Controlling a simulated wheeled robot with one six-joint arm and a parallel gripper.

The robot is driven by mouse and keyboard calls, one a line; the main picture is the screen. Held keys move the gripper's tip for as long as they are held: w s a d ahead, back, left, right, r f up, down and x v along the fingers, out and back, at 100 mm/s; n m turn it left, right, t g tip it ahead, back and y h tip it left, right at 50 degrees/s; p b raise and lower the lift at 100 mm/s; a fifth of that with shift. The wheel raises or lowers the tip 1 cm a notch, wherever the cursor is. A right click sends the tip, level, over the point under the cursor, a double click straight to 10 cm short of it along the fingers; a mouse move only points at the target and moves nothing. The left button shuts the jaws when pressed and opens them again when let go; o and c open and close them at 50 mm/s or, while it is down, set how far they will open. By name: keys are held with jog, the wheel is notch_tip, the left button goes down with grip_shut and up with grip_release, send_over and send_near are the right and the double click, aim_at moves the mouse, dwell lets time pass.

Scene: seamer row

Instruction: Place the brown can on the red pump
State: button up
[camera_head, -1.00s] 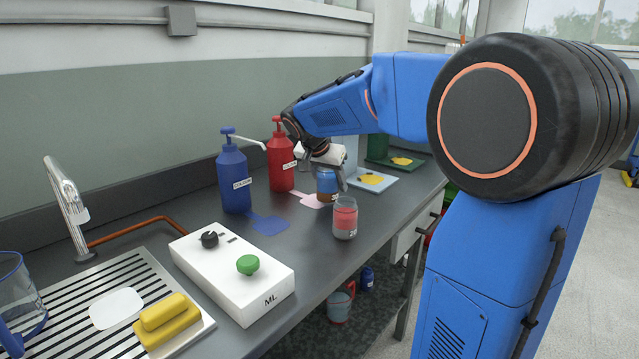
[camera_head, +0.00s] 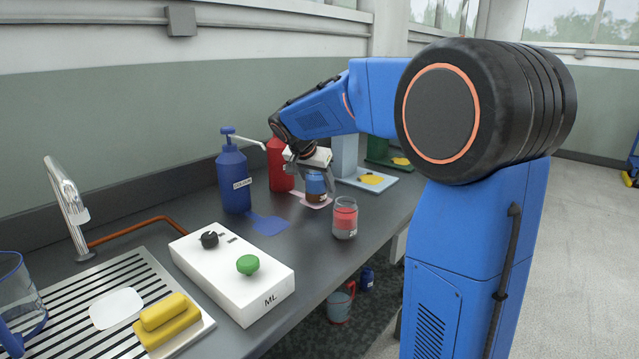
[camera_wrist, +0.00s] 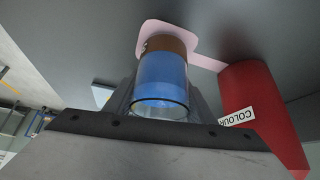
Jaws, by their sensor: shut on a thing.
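My gripper (camera_head: 315,172) is shut on a can (camera_head: 316,187) with a blue upper band and a brown lower part. In the wrist view the can (camera_wrist: 161,75) sits upright between the fingers, its clear rim toward the camera. Its brown end is over the pink pad (camera_wrist: 150,30); whether it touches is hard to tell. The red pump (camera_head: 280,165) stands just behind and left of the gripper, partly hidden by it. The pink pad (camera_head: 325,203) runs out from its foot. The red pump (camera_wrist: 255,105) also shows at right in the wrist view, apart from the can.
A blue pump (camera_head: 234,180) with a blue pad (camera_head: 268,225) stands left. A clear can with red contents (camera_head: 345,218) stands in front, near the counter edge. A white control box (camera_head: 230,270) is nearer. Yellow-marked trays (camera_head: 375,183) lie behind right.

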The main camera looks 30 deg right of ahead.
jog(key=o, duration=1.3)
jog(key=shift+c, duration=0.2)
jog(key=shift+r, duration=0.2)
jog(key=v, duration=1.1)
jog(key=shift+s+a+r, duration=0.15)
jog(key=shift+a+r, duration=0.1)
jog(key=shift+r, duration=0.05)
